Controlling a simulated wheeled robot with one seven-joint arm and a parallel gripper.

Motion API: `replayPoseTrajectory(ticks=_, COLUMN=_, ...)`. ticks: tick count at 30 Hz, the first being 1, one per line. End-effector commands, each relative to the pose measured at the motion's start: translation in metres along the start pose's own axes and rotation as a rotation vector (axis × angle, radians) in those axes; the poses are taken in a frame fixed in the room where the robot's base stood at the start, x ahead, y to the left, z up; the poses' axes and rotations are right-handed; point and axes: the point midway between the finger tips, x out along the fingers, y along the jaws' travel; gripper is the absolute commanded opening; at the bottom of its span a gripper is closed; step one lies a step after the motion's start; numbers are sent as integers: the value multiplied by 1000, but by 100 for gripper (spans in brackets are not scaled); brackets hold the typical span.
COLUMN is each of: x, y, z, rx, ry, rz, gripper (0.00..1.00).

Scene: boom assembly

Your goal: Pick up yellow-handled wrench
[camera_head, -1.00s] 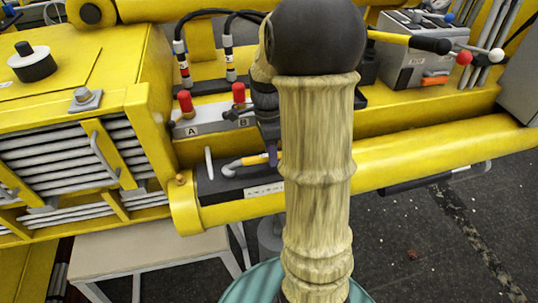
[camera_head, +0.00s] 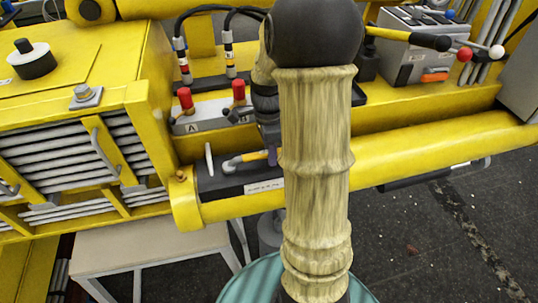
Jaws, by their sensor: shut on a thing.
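The yellow-handled wrench (camera_head: 250,156) lies over the dark tray (camera_head: 217,184) on the yellow boom, its grey head to the left. My gripper (camera_head: 271,156) is at the wrench's handle and shut on it. My own pale sleeved arm hides most of the gripper and the right part of the wrench and tray. I cannot tell whether the wrench is clear of the tray.
A panel marked A and B with red-capped levers (camera_head: 186,98) stands just behind the tray. A white upright peg (camera_head: 209,159) is at the tray's left. A grey control box (camera_head: 408,52) with ball-topped levers is at the back right. A light table (camera_head: 140,248) stands below left.

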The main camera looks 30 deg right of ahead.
Motion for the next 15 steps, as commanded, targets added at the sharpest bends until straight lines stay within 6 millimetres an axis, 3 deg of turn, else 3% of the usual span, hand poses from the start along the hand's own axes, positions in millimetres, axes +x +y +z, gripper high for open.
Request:
replayPoseTrajectory(ticks=8, x=-6, y=0, z=0, rx=0, ry=1, rz=-2, gripper=0)
replayPoseTrajectory(ticks=15, x=-39, y=6, z=0, rx=-1, ry=1, rz=-7, gripper=0)
